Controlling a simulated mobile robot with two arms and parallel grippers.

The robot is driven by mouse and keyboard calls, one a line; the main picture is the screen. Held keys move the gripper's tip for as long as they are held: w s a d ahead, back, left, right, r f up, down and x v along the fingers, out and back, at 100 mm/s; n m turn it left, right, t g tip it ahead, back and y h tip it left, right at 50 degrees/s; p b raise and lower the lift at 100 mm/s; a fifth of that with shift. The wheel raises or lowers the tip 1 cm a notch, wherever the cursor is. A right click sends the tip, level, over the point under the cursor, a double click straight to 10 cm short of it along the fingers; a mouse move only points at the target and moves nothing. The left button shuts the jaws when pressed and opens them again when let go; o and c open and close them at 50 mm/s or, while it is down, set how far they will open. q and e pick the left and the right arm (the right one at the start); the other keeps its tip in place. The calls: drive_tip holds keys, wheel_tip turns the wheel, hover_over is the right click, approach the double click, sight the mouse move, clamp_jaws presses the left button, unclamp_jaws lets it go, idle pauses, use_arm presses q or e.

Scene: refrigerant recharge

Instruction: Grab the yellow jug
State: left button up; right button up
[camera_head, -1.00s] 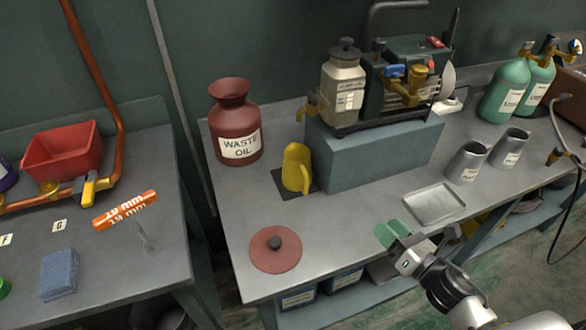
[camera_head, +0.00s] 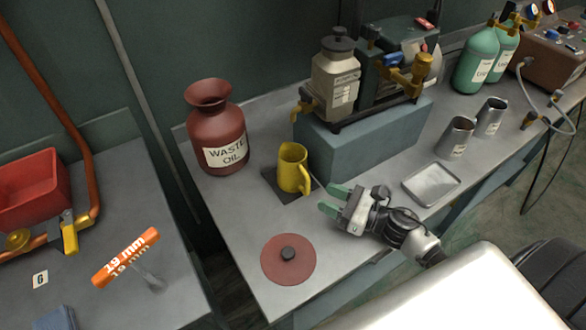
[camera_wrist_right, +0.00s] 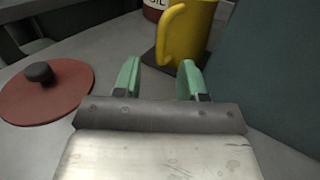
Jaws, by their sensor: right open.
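The yellow jug (camera_head: 292,168) stands upright on a dark square mat (camera_head: 275,186) on the right-hand bench, with its handle toward the right. My right gripper (camera_head: 332,200) is open and empty, to the right and in front of the jug. In the right wrist view, the jug (camera_wrist_right: 186,36) is ahead, with its handle on the left side. The green fingertips of my right gripper (camera_wrist_right: 160,78) are spread apart and short of the jug. My left gripper is not in view.
The red waste oil jar (camera_head: 216,130) stands left behind the jug. A blue-grey block (camera_head: 360,140) carrying a pump and canister is close on its right. A red lid (camera_head: 288,260) lies in front. A metal tray (camera_head: 431,185) and two metal cups are farther right.

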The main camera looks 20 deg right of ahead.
sight(309, 186)
drive_tip(key=shift+w+a, duration=0.2)
drive_tip(key=shift+w, duration=0.15)
drive_tip(key=p+x, duration=0.1)
drive_tip(key=x, duration=0.1)
drive_tip(key=r+p+x, duration=0.1)
drive_tip(key=x, duration=0.2)
drive_tip(key=shift+w+a+f, duration=0.1)
drive_tip(key=shift+w+f, duration=0.05)
drive_tip(key=shift+w, duration=0.05)
drive_tip(key=shift+s, duration=0.1)
drive_tip(key=shift+c, duration=0.4)
clamp_jaws()
